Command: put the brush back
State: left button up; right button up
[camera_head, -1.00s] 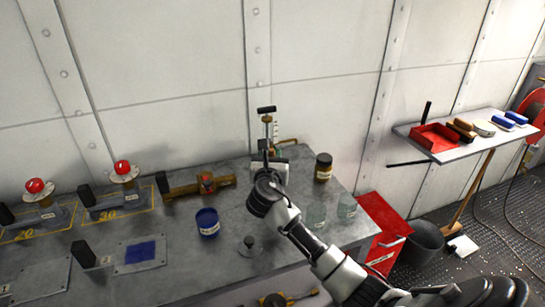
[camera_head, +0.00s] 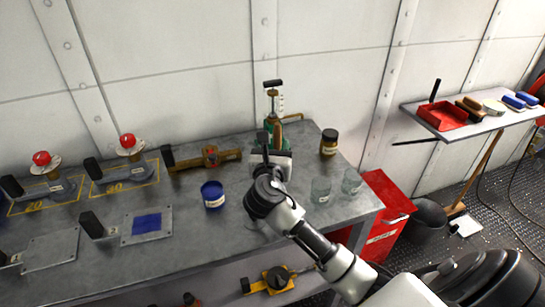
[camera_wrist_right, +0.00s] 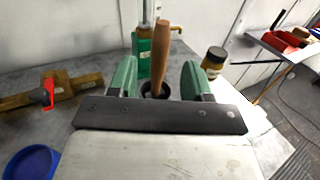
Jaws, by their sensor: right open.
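A wooden handle (camera_wrist_right: 160,58), which looks like the brush's, stands nearly upright in the right wrist view. Its lower end is at a dark round holder or ring (camera_wrist_right: 148,90); whether bristles sit inside is hidden. My right gripper (camera_wrist_right: 158,82) is open, with its green fingers on either side of the handle and a gap on each side. In the head view my right gripper (camera_head: 271,150) is at the back of the bench, and its wrist hides part of this spot. A green-based pump-like device (camera_wrist_right: 148,45) stands just behind the handle. My left gripper is not in view.
A blue pot (camera_head: 212,196) stands left of my right wrist, and a brown jar (camera_head: 328,142) and two glasses (camera_head: 320,190) stand to the right. A brass valve piece (camera_head: 208,158) lies at back left. A red tray (camera_head: 441,117) rests on the wall shelf.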

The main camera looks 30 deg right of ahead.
jog(key=shift+v, duration=2.1)
